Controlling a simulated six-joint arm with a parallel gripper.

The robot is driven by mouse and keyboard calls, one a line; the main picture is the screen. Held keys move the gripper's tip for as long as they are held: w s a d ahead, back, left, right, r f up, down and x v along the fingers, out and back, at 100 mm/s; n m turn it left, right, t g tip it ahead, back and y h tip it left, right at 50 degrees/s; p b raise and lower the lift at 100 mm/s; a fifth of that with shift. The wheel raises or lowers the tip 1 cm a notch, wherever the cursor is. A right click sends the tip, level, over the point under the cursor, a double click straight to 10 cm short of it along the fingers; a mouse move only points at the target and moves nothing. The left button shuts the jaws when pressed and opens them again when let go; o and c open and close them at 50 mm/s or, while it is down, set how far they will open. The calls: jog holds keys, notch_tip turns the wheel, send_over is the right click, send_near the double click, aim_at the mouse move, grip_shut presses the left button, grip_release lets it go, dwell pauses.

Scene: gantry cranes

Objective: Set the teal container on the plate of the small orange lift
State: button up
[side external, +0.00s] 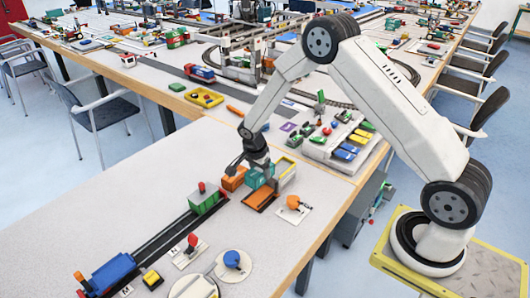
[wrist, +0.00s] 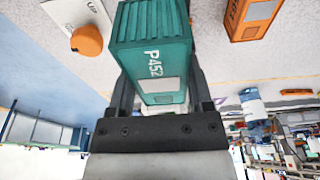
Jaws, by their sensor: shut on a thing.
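The teal container (side external: 256,179), marked P452 in the wrist view (wrist: 152,48), is between the fingers of my gripper (side external: 257,163), which is shut on it. In the side view the container shows just above and behind a flat orange plate (side external: 259,200), which looks like the small lift's. I cannot tell how much gap lies between them. The plate is not visible in the wrist view. In the wrist view the fingers of my gripper (wrist: 158,95) lie along both sides of the container.
An orange container (side external: 233,178) stands to the left. A yellow-edged tray (side external: 285,172) is close on the right. An orange knob (side external: 293,202) sits on a white card marked UP in the wrist view. A green wagon (side external: 204,198) stands on the track at front left.

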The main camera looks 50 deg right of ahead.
jog(key=shift+f, duration=0.1)
jog(key=shift+f, duration=2.8)
jog(key=shift+f, duration=0.75)
dwell(0.4)
jog(key=o, duration=1.2)
jog(key=shift+c, duration=0.2)
jog(key=shift+r, duration=0.15)
jog(key=shift+r, duration=3.35)
